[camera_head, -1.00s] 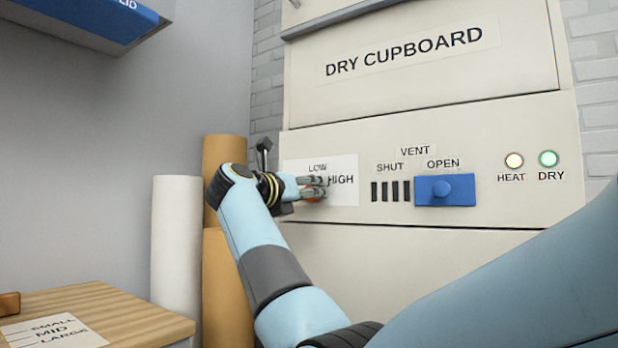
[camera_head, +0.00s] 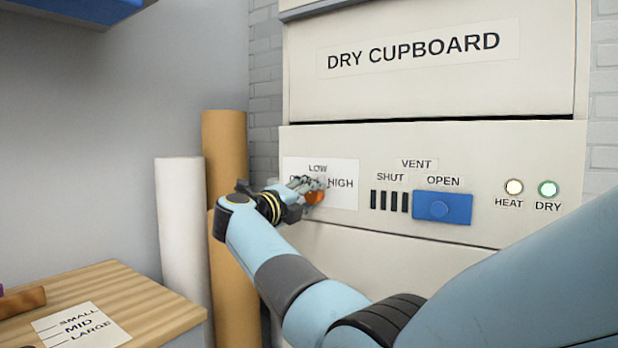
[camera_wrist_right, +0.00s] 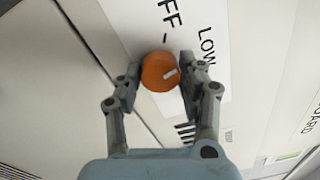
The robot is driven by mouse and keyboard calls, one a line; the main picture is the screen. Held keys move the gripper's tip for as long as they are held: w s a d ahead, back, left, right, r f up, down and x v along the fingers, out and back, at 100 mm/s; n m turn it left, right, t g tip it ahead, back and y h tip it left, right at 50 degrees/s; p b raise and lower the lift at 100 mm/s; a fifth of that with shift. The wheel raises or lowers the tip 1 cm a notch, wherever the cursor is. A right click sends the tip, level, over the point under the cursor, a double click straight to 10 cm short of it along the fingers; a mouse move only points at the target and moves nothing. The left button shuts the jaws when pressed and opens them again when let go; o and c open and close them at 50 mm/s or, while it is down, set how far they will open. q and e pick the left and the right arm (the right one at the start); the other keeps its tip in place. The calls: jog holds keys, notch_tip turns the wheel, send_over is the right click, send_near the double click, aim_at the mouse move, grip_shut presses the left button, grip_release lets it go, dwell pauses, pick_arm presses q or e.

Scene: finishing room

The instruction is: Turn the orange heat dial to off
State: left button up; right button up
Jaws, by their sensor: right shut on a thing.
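The orange heat dial (camera_head: 314,197) is on the dry cupboard's front panel, partly covered by my right gripper (camera_head: 312,188) in the head view. In the right wrist view the round dial (camera_wrist_right: 157,72) sits between the two fingertips of my right gripper (camera_wrist_right: 160,80), which is shut on it. Its short white mark lies right of centre, on the side toward LOW. The white label (camera_head: 345,180) around the dial shows LOW and HIGH; in the head view the OFF word is mostly covered. The wrist view shows part of OFF at the top. My left gripper is not in view.
Right of the dial are the vent slots and a blue vent slider (camera_head: 443,206) at OPEN. Upright rolls (camera_head: 183,235) stand left of my arm; a wooden table (camera_head: 140,292) is at lower left.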

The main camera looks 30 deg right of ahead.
jog(key=n+p, duration=0.5)
jog(key=shift+r+n+p, duration=0.15)
jog(key=shift+n+p, duration=0.15)
jog(key=shift+p, duration=0.1)
jog(key=n+p, duration=0.2)
jog(key=shift+n, duration=0.3)
jog(key=shift+f+n+p, duration=0.25)
jog(key=shift+n+p, duration=0.15)
jog(key=shift+n, duration=0.1)
jog(key=shift+f, duration=0.1)
jog(key=o, duration=1.2)
jog(key=shift+a, duration=0.1)
jog(key=v, duration=0.7)
jog(key=shift+s+a, duration=0.15)
jog(key=shift+s, duration=0.05)
